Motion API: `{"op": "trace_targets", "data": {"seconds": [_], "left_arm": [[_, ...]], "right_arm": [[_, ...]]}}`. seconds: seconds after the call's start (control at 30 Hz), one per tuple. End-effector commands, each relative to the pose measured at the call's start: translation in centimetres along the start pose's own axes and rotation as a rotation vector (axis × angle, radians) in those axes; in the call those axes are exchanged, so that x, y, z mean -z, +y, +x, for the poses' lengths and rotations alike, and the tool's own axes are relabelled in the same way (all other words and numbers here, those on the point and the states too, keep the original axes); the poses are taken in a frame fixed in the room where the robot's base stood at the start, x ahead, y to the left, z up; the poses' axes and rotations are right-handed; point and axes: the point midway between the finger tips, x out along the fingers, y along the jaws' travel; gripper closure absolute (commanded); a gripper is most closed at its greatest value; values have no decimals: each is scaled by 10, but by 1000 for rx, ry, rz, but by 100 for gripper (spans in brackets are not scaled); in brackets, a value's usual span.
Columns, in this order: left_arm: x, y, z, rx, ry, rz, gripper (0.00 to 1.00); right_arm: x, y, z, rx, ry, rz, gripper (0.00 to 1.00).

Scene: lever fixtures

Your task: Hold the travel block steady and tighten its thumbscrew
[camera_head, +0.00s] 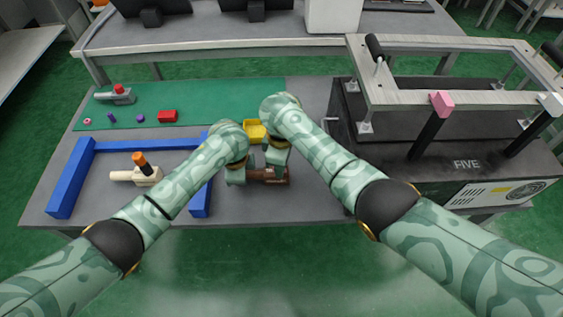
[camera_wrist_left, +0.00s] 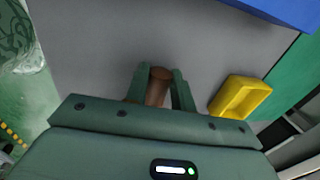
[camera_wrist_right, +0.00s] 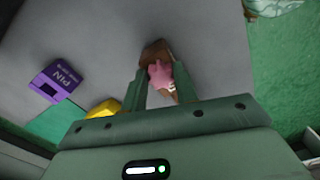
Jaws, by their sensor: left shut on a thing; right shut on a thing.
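The brown travel block (camera_head: 262,174) lies low on the grey table at the front middle, largely hidden by my two grippers. In the left wrist view, a brown rounded part (camera_wrist_left: 157,86) of it sits between the fingers of my left gripper (camera_wrist_left: 160,82), which is shut on it. In the right wrist view, the pink thumbscrew (camera_wrist_right: 160,73) sits between the fingers of my right gripper (camera_wrist_right: 160,78), which is shut on it. A brown face of the block shows just beyond the thumbscrew. The head view hides both fingertip contacts and the thumbscrew.
A yellow tray (camera_head: 254,130) stands just behind my grippers. A blue frame (camera_head: 70,180) surrounds a pale fixture with an orange-topped lever (camera_head: 141,163) at left. A green mat (camera_head: 200,95) holds small parts. A black machine (camera_head: 440,150) stands at right. A purple box (camera_wrist_right: 56,80) is nearby.

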Motion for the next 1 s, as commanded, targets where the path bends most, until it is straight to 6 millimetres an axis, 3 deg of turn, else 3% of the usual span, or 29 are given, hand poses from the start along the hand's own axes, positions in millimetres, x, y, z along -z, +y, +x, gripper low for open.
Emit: {"op": "trace_targets", "data": {"seconds": [1.0], "left_arm": [[0,0,0,-1,0,1,100]], "right_arm": [[3,-4,-1,-1,4,956,94]]}}
